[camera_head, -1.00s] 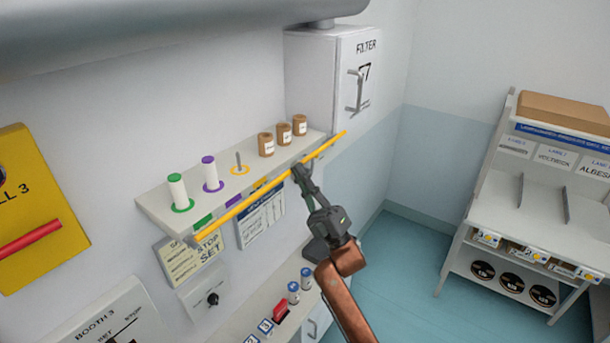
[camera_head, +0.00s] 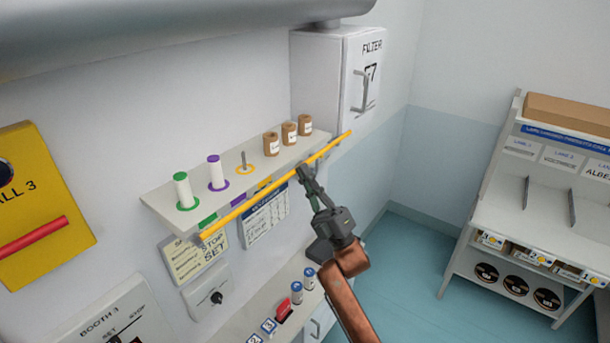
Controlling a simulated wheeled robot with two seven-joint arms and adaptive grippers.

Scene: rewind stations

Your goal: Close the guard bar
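The yellow guard bar (camera_head: 262,194) runs slantwise along the front of the upper wall shelf (camera_head: 160,203), from its lower left end to beyond its right end. My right gripper (camera_head: 307,172) is just below the bar, near its right half. The fingertips are close to the bar; I cannot tell whether they touch it. The fingers look close together, but their gap is too small to judge. My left gripper is not in view.
The shelf holds a green spool (camera_head: 182,190), a purple spool (camera_head: 215,172), a bare peg (camera_head: 243,160) and brown jars (camera_head: 289,133). A white filter cabinet (camera_head: 318,80) is behind. A lower shelf (camera_head: 245,318) holds small bottles. A rack (camera_head: 530,200) stands at right.

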